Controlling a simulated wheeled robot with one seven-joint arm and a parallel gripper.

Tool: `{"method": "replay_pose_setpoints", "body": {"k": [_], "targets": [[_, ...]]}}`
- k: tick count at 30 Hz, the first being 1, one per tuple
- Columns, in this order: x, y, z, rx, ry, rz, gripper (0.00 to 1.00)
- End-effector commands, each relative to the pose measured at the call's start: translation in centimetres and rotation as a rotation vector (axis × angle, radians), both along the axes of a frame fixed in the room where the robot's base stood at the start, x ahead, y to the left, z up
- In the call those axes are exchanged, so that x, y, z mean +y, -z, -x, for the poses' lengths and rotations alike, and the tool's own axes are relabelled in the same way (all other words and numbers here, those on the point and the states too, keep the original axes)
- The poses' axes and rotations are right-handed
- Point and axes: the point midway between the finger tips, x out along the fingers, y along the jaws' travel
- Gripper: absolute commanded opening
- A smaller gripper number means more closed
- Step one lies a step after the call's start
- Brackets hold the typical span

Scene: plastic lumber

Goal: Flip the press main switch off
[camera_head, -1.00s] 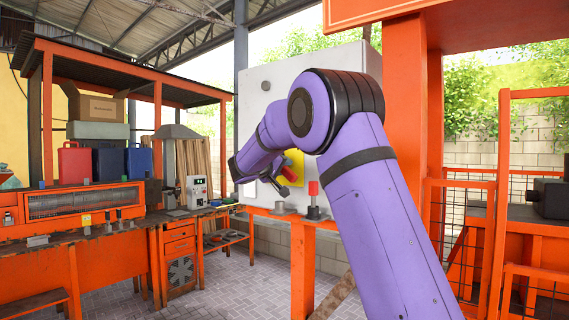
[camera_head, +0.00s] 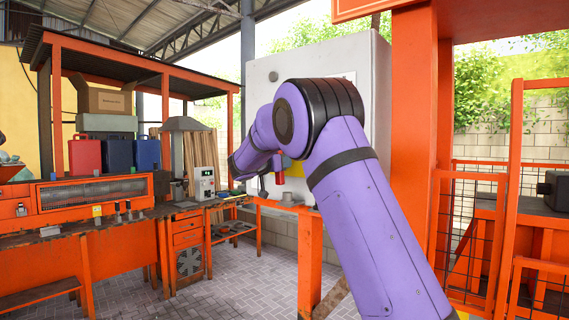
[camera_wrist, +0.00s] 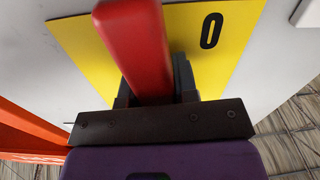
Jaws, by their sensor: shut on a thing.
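The press main switch has a red handle (camera_wrist: 135,45) in front of a yellow plate (camera_wrist: 85,40) marked with a black 0 (camera_wrist: 211,30). My gripper (camera_wrist: 155,88) is shut on the red handle, with the dark fingers on either side of it. In the head view the red handle (camera_head: 280,177) and part of the yellow plate (camera_head: 294,168) show beside my gripper (camera_head: 266,184). My purple arm hides most of the plate there.
The plate is on a tall light grey cabinet (camera_head: 262,98). An orange press frame (camera_head: 412,110) is close on the right.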

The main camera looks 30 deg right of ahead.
Motion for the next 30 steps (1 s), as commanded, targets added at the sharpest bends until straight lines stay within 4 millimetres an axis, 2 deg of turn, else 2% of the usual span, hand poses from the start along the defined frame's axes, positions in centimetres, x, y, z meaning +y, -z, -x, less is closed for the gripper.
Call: {"method": "replay_pose_setpoints", "body": {"k": [9,23,24,27,30], "targets": [[0.22,0.15,-0.49,-0.089,-0.001,-0.033,0.0],[0.27,0.13,-0.56,-0.104,-0.002,-0.04,0.0],[0.28,0.12,-0.57,-0.104,-0.002,-0.04,0.3],[0.27,0.11,-0.56,-0.103,-0.002,-0.04,0.53],[0.24,0.08,-0.55,-0.103,-0.001,-0.039,0.53]]}}
